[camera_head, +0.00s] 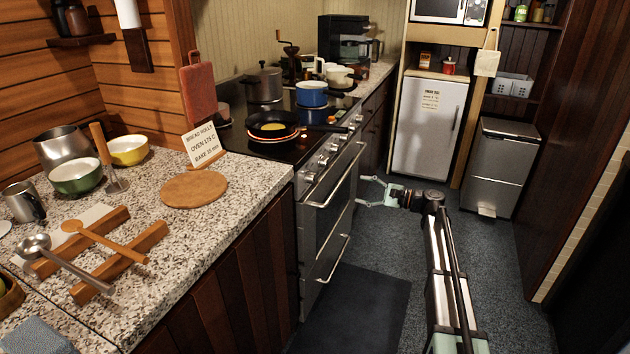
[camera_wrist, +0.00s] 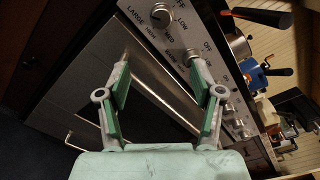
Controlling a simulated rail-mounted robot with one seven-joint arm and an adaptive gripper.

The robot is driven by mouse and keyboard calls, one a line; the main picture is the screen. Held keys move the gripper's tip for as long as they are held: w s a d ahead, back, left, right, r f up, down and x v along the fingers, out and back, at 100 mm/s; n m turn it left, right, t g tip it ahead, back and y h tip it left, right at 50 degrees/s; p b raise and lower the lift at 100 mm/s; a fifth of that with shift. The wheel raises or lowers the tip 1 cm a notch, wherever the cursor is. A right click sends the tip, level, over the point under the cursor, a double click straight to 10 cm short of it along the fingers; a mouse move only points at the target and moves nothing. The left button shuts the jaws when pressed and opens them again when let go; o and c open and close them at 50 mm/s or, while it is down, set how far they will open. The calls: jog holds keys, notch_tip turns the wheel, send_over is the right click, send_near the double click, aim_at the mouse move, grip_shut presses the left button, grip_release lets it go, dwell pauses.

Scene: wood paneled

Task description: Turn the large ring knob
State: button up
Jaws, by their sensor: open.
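A round knob (camera_wrist: 163,17) sits at the top of the wrist view, on the stove's slanted front panel. Lettering around it reads LARGE, HIGH, MED, LOW and OFF. In the head view a row of metallic knobs (camera_head: 322,160) runs along the stove front, but their labels are too small to read. My gripper (camera_head: 361,190) is open and empty, to the right of the stove front and apart from it. In the wrist view my gripper (camera_wrist: 160,66) has its fingers spread, with the knob beyond the tips and nothing between them.
The oven door handle (camera_wrist: 160,85) crosses behind my fingers in the wrist view. The stove (camera_head: 330,200) carries a frying pan (camera_head: 272,126) and a blue pot (camera_head: 311,94). A granite counter (camera_head: 240,175) stands at left.

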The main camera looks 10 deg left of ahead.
send_near(315, 179)
jog(key=shift+m, duration=0.3)
jog(key=x, duration=1)
jog(key=shift+w, duration=0.15)
jog(key=c, duration=1.1)
